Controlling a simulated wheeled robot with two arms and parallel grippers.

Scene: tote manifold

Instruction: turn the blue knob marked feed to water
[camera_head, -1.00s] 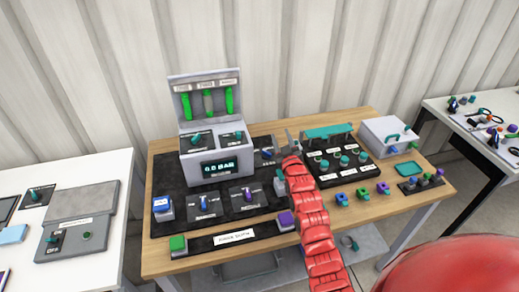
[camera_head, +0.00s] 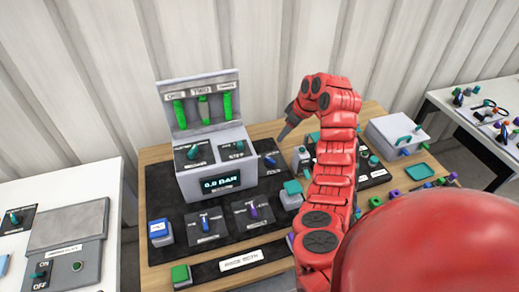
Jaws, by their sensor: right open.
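Two blue knobs show on the black board: a blue knob (camera_head: 205,222) on a small panel in front of the grey console, and another blue knob (camera_head: 269,160) on a small panel at the console's right side. The labels are too small to read, so I cannot tell which is marked feed. My right gripper (camera_head: 288,131) is open, up and to the right of the second knob, pointing down-left and apart from it. Its fingers are small and partly hidden by my red arm. My left gripper is not in view.
The console (camera_head: 210,172) has green gauges and a display reading about 0.0 BAR. A purple knob (camera_head: 253,210) sits on the front panel beside the first blue knob. Green (camera_head: 180,275) and blue (camera_head: 160,230) buttons stand left. My arm covers much of the table's right half.

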